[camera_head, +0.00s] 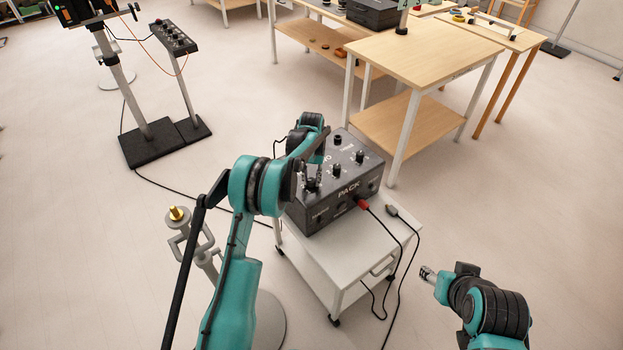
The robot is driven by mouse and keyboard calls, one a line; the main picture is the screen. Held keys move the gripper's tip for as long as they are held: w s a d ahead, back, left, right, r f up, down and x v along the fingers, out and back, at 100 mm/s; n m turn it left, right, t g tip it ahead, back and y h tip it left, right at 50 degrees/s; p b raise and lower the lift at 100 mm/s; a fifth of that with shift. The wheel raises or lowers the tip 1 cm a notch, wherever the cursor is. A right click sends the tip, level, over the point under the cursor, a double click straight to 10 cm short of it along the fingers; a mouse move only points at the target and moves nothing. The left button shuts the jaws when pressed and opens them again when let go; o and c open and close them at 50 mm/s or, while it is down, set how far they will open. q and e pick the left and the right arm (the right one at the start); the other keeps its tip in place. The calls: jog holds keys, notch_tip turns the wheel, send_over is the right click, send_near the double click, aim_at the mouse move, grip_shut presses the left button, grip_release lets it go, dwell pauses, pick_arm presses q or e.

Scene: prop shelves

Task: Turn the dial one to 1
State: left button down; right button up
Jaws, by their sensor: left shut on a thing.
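A dark grey box marked PACK (347,205) stands on a small white cart. Several black knobs rise from its top, among them one near the middle (337,170) and one to the right (360,157). My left gripper (313,180) points down at the near left part of the box top, shut on a black dial there. The arm and fingers partly hide this dial, and its marks are too small to read. My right gripper (427,273) is in the air to the right of the cart, apart from the box; its jaw opening is unclear.
The white cart (345,268) has castors. A red plug (361,203) sits in the box front, and black cables hang beside the cart. A grey stand with a brass top (178,214) is left of my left arm. Wooden tables (425,60) stand behind.

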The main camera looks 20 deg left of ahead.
aim_at(312, 180)
dwell(0.4)
pick_arm(q)
jog(key=c, duration=1.2)
grip_release()
notch_tip(312, 180, up, 12)
